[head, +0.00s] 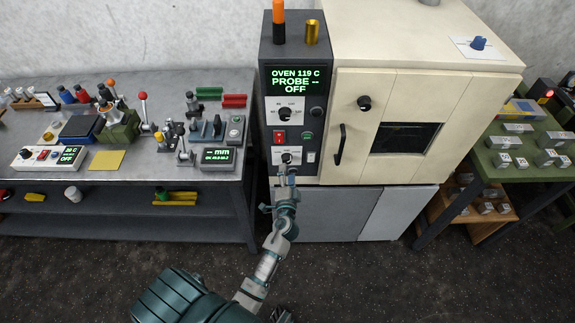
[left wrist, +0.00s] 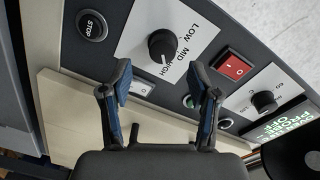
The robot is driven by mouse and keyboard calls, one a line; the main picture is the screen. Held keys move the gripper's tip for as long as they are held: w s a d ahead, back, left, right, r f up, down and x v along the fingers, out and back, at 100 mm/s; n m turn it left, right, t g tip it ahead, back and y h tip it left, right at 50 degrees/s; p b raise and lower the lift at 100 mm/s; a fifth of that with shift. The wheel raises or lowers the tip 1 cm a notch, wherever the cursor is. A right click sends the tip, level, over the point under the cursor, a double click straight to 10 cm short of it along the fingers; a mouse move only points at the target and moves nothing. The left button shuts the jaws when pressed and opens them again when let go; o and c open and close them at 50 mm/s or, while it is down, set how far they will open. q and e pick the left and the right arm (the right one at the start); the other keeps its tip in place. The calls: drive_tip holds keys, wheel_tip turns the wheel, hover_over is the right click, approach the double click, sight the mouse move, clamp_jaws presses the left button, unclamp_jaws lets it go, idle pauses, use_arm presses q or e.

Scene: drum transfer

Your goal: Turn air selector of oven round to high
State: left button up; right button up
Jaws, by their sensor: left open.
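The air selector (head: 287,158) is the lower knob on the oven's dark control panel (head: 296,70). In the left wrist view it is a black round knob (left wrist: 162,45) on a white plate (left wrist: 150,25) marked LOW, MID and HIGH. A small light mark shows at its edge on the HIGH side; I cannot tell the exact setting. My left gripper (head: 286,172) is just below the selector in the head view. In the left wrist view its open fingers (left wrist: 160,75) are spread before the knob, apart from it. My right gripper is not in view.
A STOP button (left wrist: 92,26) is near the selector. The cream oven door (head: 400,120) is shut. A cluttered workbench (head: 140,175) stands left.

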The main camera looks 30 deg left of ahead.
use_arm(q)
drive_tip(key=v, duration=0.6)
drive_tip(key=shift+s, duration=0.15)
drive_tip(key=shift+d, duration=0.1)
drive_tip(key=s+d+f+g+h, duration=0.2)
drive_tip(key=s+f, duration=0.2)
drive_tip(key=f, duration=0.6)
drive_tip(key=s+d+f+g+h, duration=0.2)
drive_tip(key=s+f, duration=0.1)
drive_tip(key=f, duration=0.8)
drive_tip(key=s+d+f+g+h, duration=0.2)
drive_tip(key=s+d+f+g, duration=0.15)
drive_tip(key=f, duration=0.65)
drive_tip(key=s+f+n+g+h, duration=0.1)
drive_tip(key=s+f+g, duration=0.1)
drive_tip(key=s+f, duration=0.4)
drive_tip(key=s+f+n+g+h, duration=0.1)
drive_tip(key=s+f, duration=0.5)
drive_tip(key=s, duration=0.6)
drive_tip(key=s+f+n+g+h, duration=0.1)
drive_tip(key=s+f+n+g, duration=0.1)
drive_tip(key=s+f, duration=0.4)
drive_tip(key=s+g, duration=0.1)
drive_tip(key=s, duration=0.2)
drive_tip(key=shift+s+a, duration=0.2)
drive_tip(key=shift+a, duration=0.05)
drive_tip(key=shift+g, duration=0.25)
drive_tip(key=shift+c, duration=0.2)
